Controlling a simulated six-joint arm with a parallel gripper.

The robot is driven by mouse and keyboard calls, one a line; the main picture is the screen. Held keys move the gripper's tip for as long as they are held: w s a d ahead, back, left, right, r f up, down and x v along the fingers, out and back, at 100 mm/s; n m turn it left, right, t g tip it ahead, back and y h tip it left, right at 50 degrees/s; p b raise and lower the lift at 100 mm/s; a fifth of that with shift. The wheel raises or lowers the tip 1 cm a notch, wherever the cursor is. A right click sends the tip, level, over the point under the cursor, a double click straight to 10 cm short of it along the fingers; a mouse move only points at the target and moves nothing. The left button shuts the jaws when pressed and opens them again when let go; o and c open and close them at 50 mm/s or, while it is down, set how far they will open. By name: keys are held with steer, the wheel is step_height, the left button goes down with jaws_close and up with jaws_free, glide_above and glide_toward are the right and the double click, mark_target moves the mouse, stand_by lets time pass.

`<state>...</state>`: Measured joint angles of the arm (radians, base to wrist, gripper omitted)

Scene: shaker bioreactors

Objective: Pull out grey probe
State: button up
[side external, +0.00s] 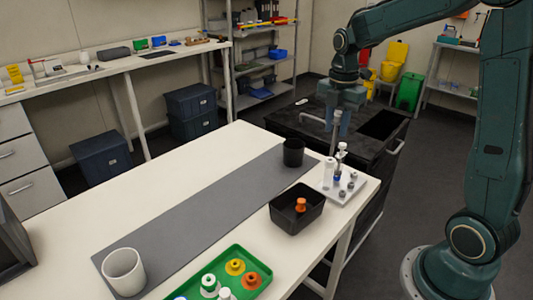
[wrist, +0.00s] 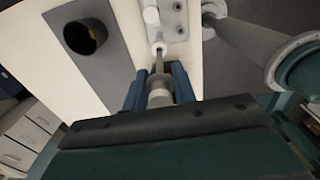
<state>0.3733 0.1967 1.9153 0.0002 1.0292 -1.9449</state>
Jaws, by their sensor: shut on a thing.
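The grey probe (wrist: 159,90) is between the two blue fingers of my gripper (wrist: 160,86) in the wrist view. Its thin shaft runs toward a white-topped vessel on a white stand (wrist: 183,52). In the side view my gripper (side external: 337,124) is shut on the probe's upper part, and the probe (side external: 334,143) hangs roughly upright over the stand (side external: 328,190) at the table's right corner. The probe's tip is close to the white vessel top; I cannot tell whether it is still inside.
A white bottle (side external: 329,172) and several grey knobs are on the stand. A black cup (side external: 293,152) and a black bin (side external: 283,216) with an orange-topped item (side external: 300,205) stand nearby. A green tray (side external: 260,264) and white cup (side external: 124,270) are farther off. The grey mat's middle is clear.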

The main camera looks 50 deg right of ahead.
mark_target(338, 112)
steer(key=shift+r, duration=0.1)
steer(key=shift+r, duration=1.4)
steer(key=shift+w, duration=0.1)
